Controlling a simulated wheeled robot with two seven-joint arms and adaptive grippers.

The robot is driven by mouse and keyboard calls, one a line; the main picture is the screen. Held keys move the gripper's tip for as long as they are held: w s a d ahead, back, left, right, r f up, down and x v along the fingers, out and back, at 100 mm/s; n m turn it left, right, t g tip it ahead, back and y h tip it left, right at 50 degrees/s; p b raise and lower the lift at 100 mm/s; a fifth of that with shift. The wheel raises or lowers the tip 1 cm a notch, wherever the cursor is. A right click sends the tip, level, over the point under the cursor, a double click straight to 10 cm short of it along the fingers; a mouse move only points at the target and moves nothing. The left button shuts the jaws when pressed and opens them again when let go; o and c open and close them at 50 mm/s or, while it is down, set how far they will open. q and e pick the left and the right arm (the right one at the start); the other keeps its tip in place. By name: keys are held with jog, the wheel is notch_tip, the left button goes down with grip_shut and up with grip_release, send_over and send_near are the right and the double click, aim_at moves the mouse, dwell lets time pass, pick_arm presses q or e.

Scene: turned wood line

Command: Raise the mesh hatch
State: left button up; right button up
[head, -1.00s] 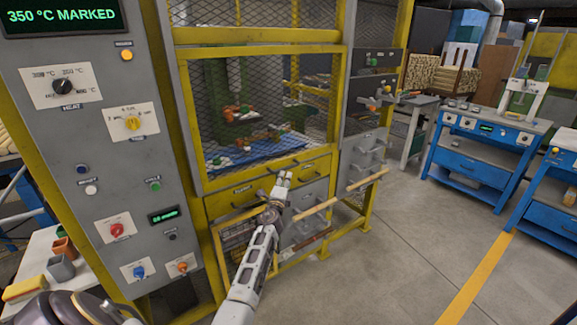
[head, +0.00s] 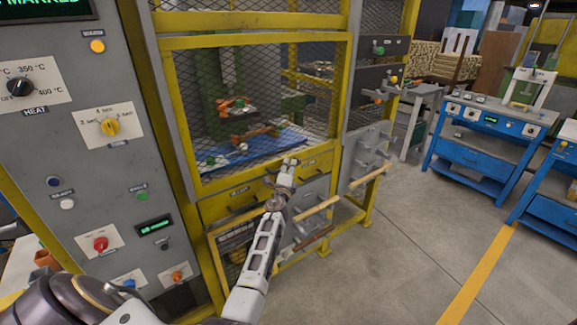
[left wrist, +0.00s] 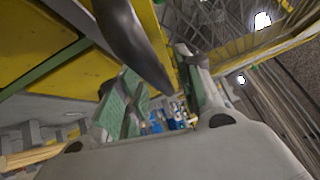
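The mesh hatch (head: 258,85) is a yellow-framed wire-mesh panel on the front of the machine. It looks down, with its lower bar just above the yellow drawer front. My left gripper (head: 288,163) is in front of the right part of that lower bar. In the left wrist view its two green-padded fingers (left wrist: 158,80) are apart. A dark curved bar (left wrist: 135,45), maybe a handle, reaches down between or in front of them; I cannot tell whether they touch it. My right gripper is not in view.
A grey control panel (head: 75,155) with knobs and buttons stands at the left. Behind the mesh, orange and green parts lie over a blue sheet (head: 265,148). A wooden rod (head: 318,207) sticks out below the drawers. The floor (head: 400,245) at the right is clear; blue workbenches (head: 475,155) stand beyond.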

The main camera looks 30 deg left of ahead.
pick_arm(q)
jog(key=shift+w, duration=0.15)
jog(key=shift+r, duration=0.1)
grip_shut()
dwell(0.3)
